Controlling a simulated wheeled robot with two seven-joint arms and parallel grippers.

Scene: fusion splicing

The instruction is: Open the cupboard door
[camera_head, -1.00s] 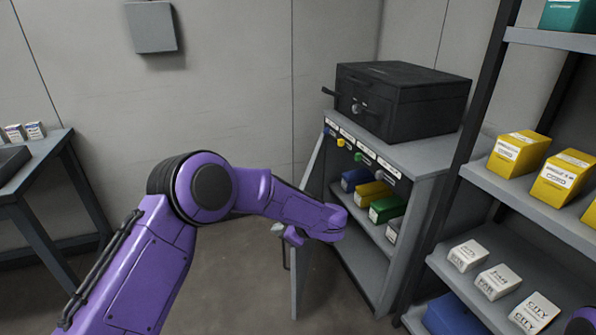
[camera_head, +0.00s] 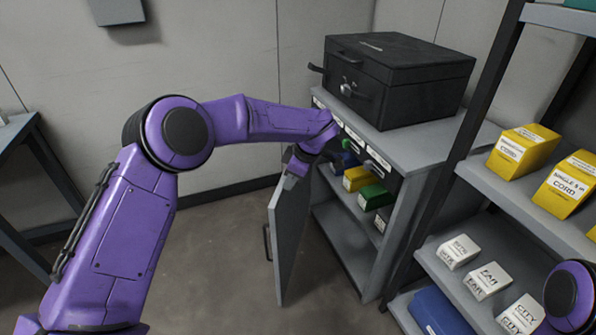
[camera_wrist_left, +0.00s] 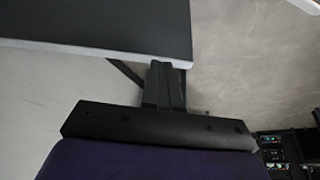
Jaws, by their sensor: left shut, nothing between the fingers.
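The grey cupboard (camera_head: 408,147) stands right of centre. Its door (camera_head: 289,240) stands open, swung out at the cupboard's left side, with a dark handle (camera_head: 267,242) on its left face. The shelves inside show. My left gripper (camera_head: 287,183) points down at the door's top edge, shut and empty; I cannot tell whether it touches the door. In the left wrist view the shut fingers (camera_wrist_left: 163,85) are beside a dark panel with a pale edge, likely the door (camera_wrist_left: 110,30). My right gripper is out of view; only part of that arm shows at lower right.
A black case (camera_head: 395,85) sits on the cupboard. Yellow and green boxes (camera_head: 375,198) stand on its inner shelf. A rack (camera_head: 520,192) with yellow and white boxes is close on the right. A table (camera_head: 18,130) is at left. Floor left of the door is clear.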

